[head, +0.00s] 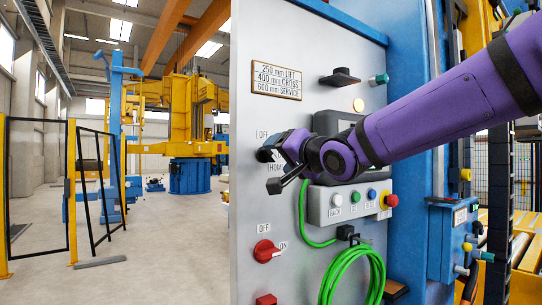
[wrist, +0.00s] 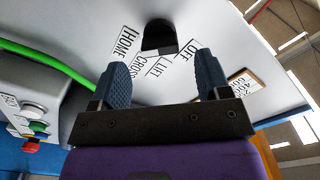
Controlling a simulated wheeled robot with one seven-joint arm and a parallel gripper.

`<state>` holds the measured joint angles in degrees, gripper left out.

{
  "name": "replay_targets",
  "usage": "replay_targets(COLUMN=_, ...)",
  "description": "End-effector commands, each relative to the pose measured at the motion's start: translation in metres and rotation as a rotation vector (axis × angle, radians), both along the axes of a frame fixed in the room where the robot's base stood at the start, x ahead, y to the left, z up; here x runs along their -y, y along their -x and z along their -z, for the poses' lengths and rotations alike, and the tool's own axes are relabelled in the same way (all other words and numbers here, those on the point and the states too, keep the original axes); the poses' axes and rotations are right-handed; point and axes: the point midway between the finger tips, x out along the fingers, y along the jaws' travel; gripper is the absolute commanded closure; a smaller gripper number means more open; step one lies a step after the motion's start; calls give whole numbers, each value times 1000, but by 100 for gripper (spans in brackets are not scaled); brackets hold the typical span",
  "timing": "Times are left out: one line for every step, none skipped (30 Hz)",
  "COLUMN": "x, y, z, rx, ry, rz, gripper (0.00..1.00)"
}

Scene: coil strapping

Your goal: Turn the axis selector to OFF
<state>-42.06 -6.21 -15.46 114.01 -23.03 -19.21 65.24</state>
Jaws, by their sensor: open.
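The axis selector is a black knob on the grey panel. It shows in the wrist view (wrist: 159,36), ahead of my gripper, with the labels HOME, CROSS, LIFT and OFF around it. I cannot tell for certain which label it points to. In the head view the selector (head: 264,155) is partly hidden behind my gripper (head: 280,165), with the OFF label (head: 262,135) above it. My gripper is open and empty. In the wrist view its two blue fingertips (wrist: 161,66) stand apart, either side of the line to the knob, with a gap before it.
A button box (head: 350,203) and a looped green cable (head: 350,275) are to the right of and below my gripper. A red OFF/ON switch (head: 265,250) is lower on the panel. A black handle (head: 341,77) and a sign plate (head: 277,80) are above.

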Motion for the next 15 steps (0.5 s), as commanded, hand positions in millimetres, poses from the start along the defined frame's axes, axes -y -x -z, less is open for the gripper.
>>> replay_targets(x=-5, y=-7, z=1, rx=0, ry=2, rz=0, gripper=30)
replay_targets(x=-8, y=-11, z=1, rx=0, ry=2, rz=0, gripper=30)
replay_targets(x=-11, y=-15, z=0, rx=1, ry=3, rz=-1, gripper=30)
replay_targets(x=-13, y=-19, z=1, rx=1, ry=3, rz=-1, gripper=30)
replay_targets(x=-15, y=-22, z=1, rx=0, ry=2, rz=0, gripper=30)
replay_targets(x=-17, y=-25, z=0, rx=1, ry=1, rz=0, gripper=30)
replay_targets(x=-18, y=-27, z=0, rx=1, ry=1, rz=0, gripper=30)
replay_targets(x=-20, y=-30, z=0, rx=1, ry=1, rz=0, gripper=30)
replay_targets(x=-21, y=-32, z=0, rx=0, ry=1, rz=1, gripper=30)
replay_targets(x=-22, y=-33, z=0, rx=0, ry=1, rz=1, gripper=30)
replay_targets(x=-23, y=-34, z=0, rx=0, ry=1, rz=1, gripper=30)
replay_targets(x=-23, y=-35, z=0, rx=1, ry=0, rz=1, gripper=30)
replay_targets(x=-24, y=-36, z=0, rx=1, ry=0, rz=1, gripper=30)
replay_targets(x=-24, y=-36, z=0, rx=1, ry=0, rz=1, gripper=30)
replay_targets(x=-24, y=-37, z=0, rx=1, ry=0, rz=1, gripper=30)
